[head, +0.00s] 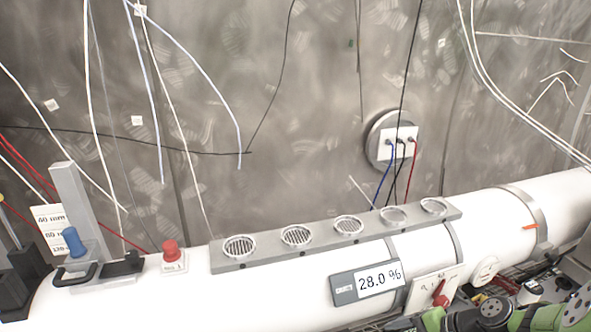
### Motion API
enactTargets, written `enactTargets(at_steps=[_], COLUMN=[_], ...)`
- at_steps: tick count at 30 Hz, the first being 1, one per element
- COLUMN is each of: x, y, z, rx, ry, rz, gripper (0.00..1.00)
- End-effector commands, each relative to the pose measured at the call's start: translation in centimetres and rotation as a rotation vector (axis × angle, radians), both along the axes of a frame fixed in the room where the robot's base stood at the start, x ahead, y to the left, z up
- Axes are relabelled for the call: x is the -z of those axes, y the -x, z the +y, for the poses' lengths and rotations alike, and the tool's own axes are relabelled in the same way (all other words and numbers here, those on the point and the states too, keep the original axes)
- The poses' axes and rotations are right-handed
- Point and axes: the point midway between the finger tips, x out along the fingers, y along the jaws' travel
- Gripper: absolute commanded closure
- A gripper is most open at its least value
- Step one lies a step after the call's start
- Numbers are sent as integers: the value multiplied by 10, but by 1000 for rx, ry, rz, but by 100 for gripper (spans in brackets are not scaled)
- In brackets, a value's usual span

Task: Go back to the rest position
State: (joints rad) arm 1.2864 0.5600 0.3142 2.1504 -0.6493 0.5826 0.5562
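My gripper is not in view, so its fingers and anything in them cannot be seen. Dark and green machine parts show at the bottom right edge, cut off by the frame. I cannot tell for sure whether they belong to my arm.
A thick white pipe (285,292) runs across the front, rising to the right. Cables hang before the steel wall (300,100).

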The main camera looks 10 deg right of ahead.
Motion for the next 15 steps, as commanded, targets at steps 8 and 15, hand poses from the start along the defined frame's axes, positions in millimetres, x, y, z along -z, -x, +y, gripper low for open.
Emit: enactTargets(at_steps=[8,15], x=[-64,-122], y=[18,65], z=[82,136], rx=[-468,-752], ry=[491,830], rz=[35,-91], gripper=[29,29])
